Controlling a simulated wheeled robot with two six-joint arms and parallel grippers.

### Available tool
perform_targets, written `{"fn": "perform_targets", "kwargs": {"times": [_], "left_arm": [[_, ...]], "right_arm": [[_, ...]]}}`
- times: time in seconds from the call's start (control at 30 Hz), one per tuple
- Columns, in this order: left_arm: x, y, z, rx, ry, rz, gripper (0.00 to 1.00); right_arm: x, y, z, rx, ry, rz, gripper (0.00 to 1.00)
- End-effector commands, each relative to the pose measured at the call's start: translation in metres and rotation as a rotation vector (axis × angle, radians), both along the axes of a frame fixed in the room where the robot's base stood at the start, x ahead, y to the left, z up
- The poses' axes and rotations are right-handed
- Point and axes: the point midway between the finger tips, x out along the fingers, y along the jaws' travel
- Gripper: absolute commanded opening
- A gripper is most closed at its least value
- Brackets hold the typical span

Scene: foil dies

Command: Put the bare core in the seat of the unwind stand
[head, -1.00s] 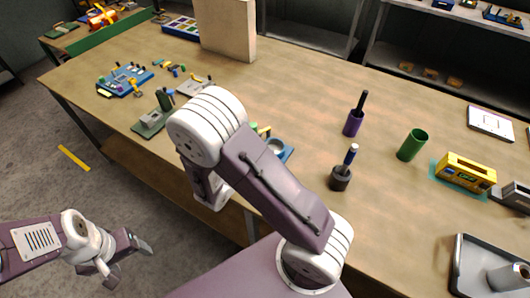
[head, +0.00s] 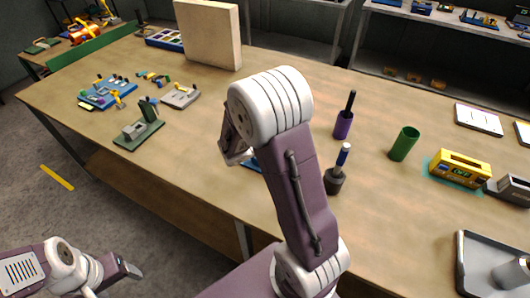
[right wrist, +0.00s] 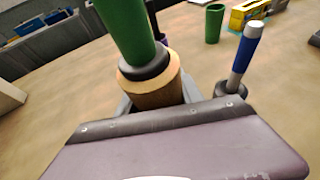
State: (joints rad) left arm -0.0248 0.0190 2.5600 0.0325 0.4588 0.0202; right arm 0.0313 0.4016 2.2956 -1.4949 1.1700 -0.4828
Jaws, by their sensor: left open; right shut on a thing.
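In the right wrist view, my right gripper (right wrist: 157,98) is shut on a tan-brown cylinder that looks like the bare core (right wrist: 155,92). A dark collar and a thick green round piece (right wrist: 124,30) stand at its upper end; I cannot tell whether they are joined to it. In the head view, my right arm's links hide this gripper and core. A blue base (head: 254,164) shows in part behind that arm; I cannot tell whether it is the unwind stand. My left gripper (head: 113,283) is open and empty at the lower left, over the floor beside the table.
A dark cup (head: 334,182) with a blue-handled tool, a purple cup (head: 343,126) and a green cup (head: 404,144) stand right of my arm. A yellow device (head: 459,168) and grey tray (head: 466,283) lie farther right. A green-based fixture (head: 139,134) stands left.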

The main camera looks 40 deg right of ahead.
Motion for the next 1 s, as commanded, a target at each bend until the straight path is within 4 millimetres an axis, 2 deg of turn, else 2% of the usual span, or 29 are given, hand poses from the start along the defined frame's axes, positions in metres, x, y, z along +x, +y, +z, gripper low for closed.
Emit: {"fn": "perform_targets", "kwargs": {"times": [0.33,0.5,0.7,0.9,1.0], "left_arm": [[0.000,0.000,0.003,0.000,0.000,0.000,0.69],[0.000,0.000,0.004,0.000,0.000,0.000,0.69],[0.000,0.000,0.003,0.000,0.000,0.000,0.69],[0.000,0.000,0.003,0.000,0.000,0.000,0.69],[0.000,0.000,0.003,0.000,0.000,0.000,0.69]], "right_arm": [[0.070,0.028,-0.045,-0.001,-0.001,0.004,0.00],[0.094,0.038,-0.061,-0.001,0.000,0.003,0.00],[0.098,0.039,-0.066,-0.001,0.000,0.002,0.00],[0.098,0.039,-0.099,0.000,0.002,0.002,0.00],[0.098,0.039,-0.104,-0.001,0.001,0.003,0.00]]}}
